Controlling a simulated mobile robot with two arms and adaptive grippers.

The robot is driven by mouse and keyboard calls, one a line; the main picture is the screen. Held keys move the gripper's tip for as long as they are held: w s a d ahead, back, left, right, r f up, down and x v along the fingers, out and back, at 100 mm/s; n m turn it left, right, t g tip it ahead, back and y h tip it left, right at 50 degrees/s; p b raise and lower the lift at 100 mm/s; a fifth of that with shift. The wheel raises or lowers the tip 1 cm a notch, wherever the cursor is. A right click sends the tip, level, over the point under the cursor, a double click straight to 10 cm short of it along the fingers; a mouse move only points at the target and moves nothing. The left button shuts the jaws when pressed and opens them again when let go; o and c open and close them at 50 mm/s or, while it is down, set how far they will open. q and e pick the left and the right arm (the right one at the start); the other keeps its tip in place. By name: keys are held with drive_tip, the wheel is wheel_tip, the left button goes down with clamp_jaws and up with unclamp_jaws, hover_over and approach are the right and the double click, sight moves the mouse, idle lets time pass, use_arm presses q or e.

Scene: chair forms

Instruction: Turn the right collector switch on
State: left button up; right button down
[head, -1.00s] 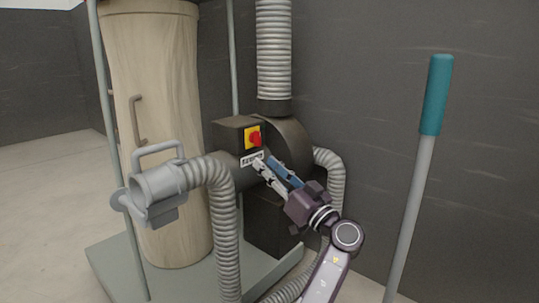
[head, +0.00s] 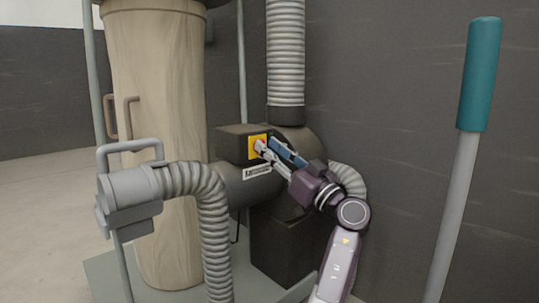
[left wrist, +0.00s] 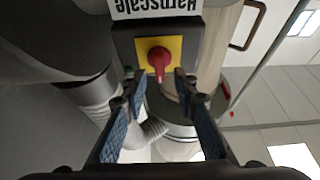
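The collector switch (left wrist: 159,62) is a red rotary knob on a yellow plate (left wrist: 177,45), set on a dark box. In the left wrist view its narrow grip points down the picture. In the head view the yellow plate (head: 252,152) shows at the left fingertips, and the knob is mostly hidden by them. My left gripper (head: 268,145) is open, its fingertips at or just in front of the switch. In the left wrist view my left gripper (left wrist: 158,91) has one finger to each side of the knob's line, with nothing between the pads. My right gripper is out of view.
A ribbed vertical duct (head: 286,60) rises behind the box. A beige filter bag (head: 155,80) stands left. A grey nozzle (head: 130,190) with a ribbed hose (head: 213,230) hangs in front. A teal-gripped pole (head: 480,75) stands right, before the dark wall.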

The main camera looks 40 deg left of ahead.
use_arm(q)
drive_tip(key=shift+a+r, duration=0.2)
drive_tip(key=shift+a, duration=0.2)
drive_tip(key=shift+c, duration=0.7)
clamp_jaws()
